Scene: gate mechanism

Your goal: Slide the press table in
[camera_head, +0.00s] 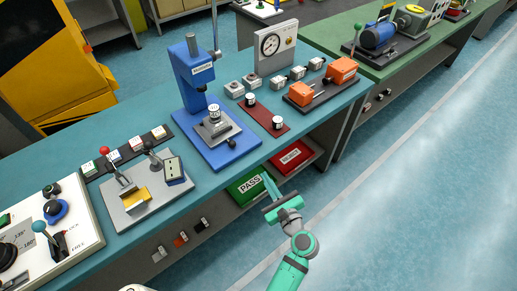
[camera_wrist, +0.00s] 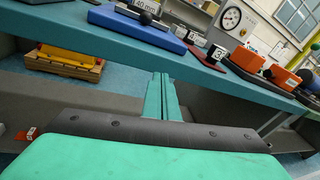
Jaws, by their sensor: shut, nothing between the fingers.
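A blue press (camera_head: 194,80) stands on the workbench, its column upright on a blue base plate. Its grey press table (camera_head: 217,131) lies low on the base, with a white-and-dark cylindrical part (camera_head: 214,113) on it and a dark knob (camera_head: 231,143) at the front. In the wrist view the press base (camera_wrist: 135,24) shows at the top, cut off by the frame edge. My gripper (camera_head: 266,177) is shut and empty, in front of the bench edge, below and right of the press. Its green fingers (camera_wrist: 161,78) sit together, apart from the press.
A green PASS bin (camera_head: 250,184) and a red REJECT bin (camera_head: 292,156) sit on the shelf under the bench. A gauge (camera_head: 272,46), a red mat with small parts (camera_head: 264,115) and an orange device (camera_head: 322,84) stand right of the press. Open floor lies in front.

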